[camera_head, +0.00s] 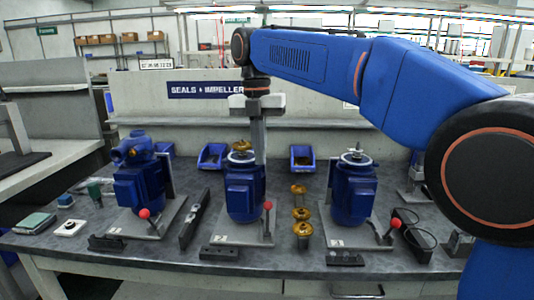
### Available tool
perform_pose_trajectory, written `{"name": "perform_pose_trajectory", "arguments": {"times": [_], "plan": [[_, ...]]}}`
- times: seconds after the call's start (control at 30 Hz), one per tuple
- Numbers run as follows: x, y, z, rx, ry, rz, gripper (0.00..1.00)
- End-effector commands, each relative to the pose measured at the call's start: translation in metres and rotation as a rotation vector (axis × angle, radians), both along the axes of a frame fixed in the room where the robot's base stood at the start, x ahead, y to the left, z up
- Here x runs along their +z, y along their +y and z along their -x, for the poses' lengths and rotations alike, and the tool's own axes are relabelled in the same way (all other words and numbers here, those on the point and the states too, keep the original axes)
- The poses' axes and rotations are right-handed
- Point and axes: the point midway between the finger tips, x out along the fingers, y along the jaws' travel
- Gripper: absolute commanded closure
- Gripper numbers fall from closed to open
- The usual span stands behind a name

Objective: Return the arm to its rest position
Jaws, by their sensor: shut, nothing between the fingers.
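My blue arm (310,58) reaches in from the right edge and crosses the upper part of the view. My gripper (259,140) hangs from its far end, pointing down in front of the sign wall. Its fingers look closed together with nothing held. It appears just behind or above the middle blue pump motor (244,194), which has a brass part (240,147) on top. I cannot tell the exact gap between them.
A left blue pump (138,187) and a right blue motor (352,188) stand on plates with red-knobbed levers. Brass impellers (301,214) stand between the middle and right motors. Blue bins (213,156) and (303,158) sit behind. Tools lie on the dark bench (285,240).

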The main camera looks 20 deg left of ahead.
Motion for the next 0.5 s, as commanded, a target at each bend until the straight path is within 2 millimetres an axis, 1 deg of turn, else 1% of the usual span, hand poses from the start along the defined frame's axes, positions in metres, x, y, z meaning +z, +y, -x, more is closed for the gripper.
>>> {"name": "perform_pose_trajectory", "arguments": {"times": [0.1,0.17,0.27,0.37,0.5], "plan": [[0.0,-0.001,0.0,-0.004,0.0,-0.001,1.0],[0.001,-0.006,-0.001,-0.023,-0.003,-0.002,1.0],[0.003,-0.026,-0.004,-0.107,-0.015,-0.011,1.0],[0.005,-0.061,-0.008,-0.259,-0.034,-0.026,1.0],[0.004,-0.119,-0.008,-0.525,-0.063,-0.054,1.0]]}}
